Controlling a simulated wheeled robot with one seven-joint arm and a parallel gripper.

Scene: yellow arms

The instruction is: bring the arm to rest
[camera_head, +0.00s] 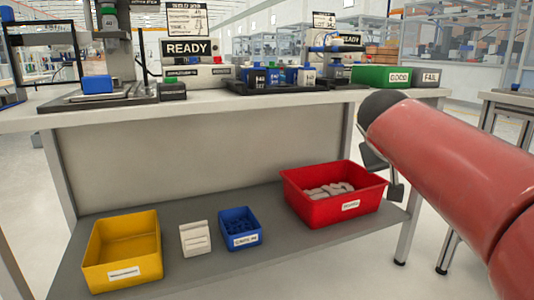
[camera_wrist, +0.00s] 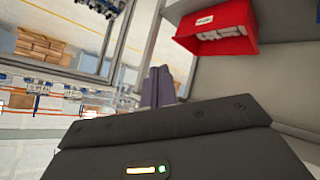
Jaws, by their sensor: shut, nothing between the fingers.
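My arm (camera_head: 450,170), red with a dark joint cap, reaches in from the right edge of the head view. My gripper (camera_head: 396,192) shows only in part below the arm, near the right end of the bench, with the rest hidden behind the arm. In the wrist view my gripper's two dark fingers (camera_wrist: 158,86) are together and hold nothing. The red bin (camera_head: 330,198) stands on the lower shelf, left of my gripper. It also shows at the top of the wrist view (camera_wrist: 216,20).
A workbench (camera_head: 250,102) carries a press, a READY sign and GOOD and FAIL boxes. Its lower shelf (camera_head: 190,275) holds a yellow bin (camera_head: 122,252), a small white box (camera_head: 195,239) and a blue bin (camera_head: 240,229). Another table (camera_head: 505,100) stands right, with floor between.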

